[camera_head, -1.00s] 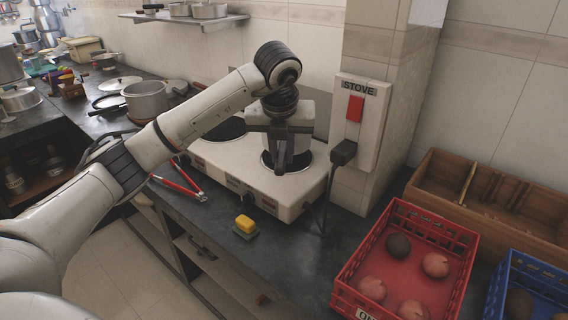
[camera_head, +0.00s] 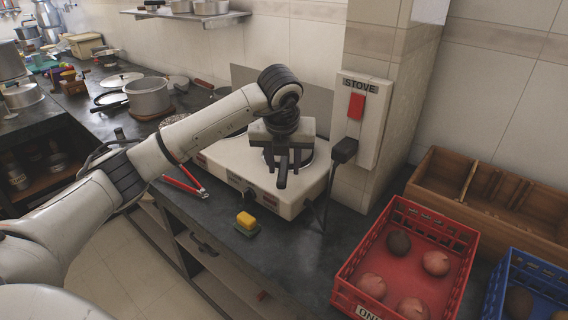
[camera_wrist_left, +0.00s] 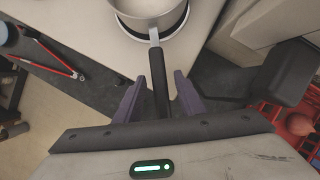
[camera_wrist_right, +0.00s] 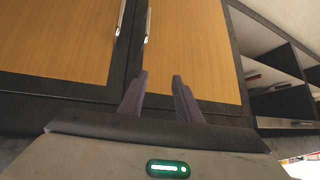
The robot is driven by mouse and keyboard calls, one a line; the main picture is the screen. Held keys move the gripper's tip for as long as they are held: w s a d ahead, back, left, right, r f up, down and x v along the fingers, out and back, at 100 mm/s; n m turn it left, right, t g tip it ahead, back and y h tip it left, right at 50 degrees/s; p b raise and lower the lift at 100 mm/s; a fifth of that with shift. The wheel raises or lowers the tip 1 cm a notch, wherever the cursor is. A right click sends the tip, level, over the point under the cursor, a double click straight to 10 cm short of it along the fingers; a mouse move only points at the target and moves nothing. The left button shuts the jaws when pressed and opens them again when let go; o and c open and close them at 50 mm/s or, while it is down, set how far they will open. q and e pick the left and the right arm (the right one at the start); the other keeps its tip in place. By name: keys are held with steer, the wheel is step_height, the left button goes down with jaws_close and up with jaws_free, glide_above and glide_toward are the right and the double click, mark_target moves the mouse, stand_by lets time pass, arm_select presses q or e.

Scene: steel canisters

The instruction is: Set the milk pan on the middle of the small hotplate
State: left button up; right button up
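In the left wrist view the milk pan (camera_wrist_left: 148,9) shows only in part at the top edge, with its dark handle (camera_wrist_left: 160,85) pointing toward my left gripper (camera_wrist_left: 158,77). The pan sits over the small hotplate (camera_wrist_left: 184,27), whose dark edge shows around its near side; the far side is out of frame, so I cannot tell how well centred it is. The left fingers are open, one on each side of the handle, with gaps. In the head view my left gripper (camera_head: 285,165) hides most of the pan. My right gripper (camera_wrist_right: 158,75) is open and empty before wooden cupboard doors.
The white stove (camera_head: 225,160) stands against the wall, beside the STOVE switch box (camera_head: 362,125). A red crate (camera_head: 395,290) with onions is at the right.

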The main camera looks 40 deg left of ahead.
arm_select(q)
steer(key=v, duration=1.2)
steer(key=shift+d, duration=0.1)
stand_by(1.6)
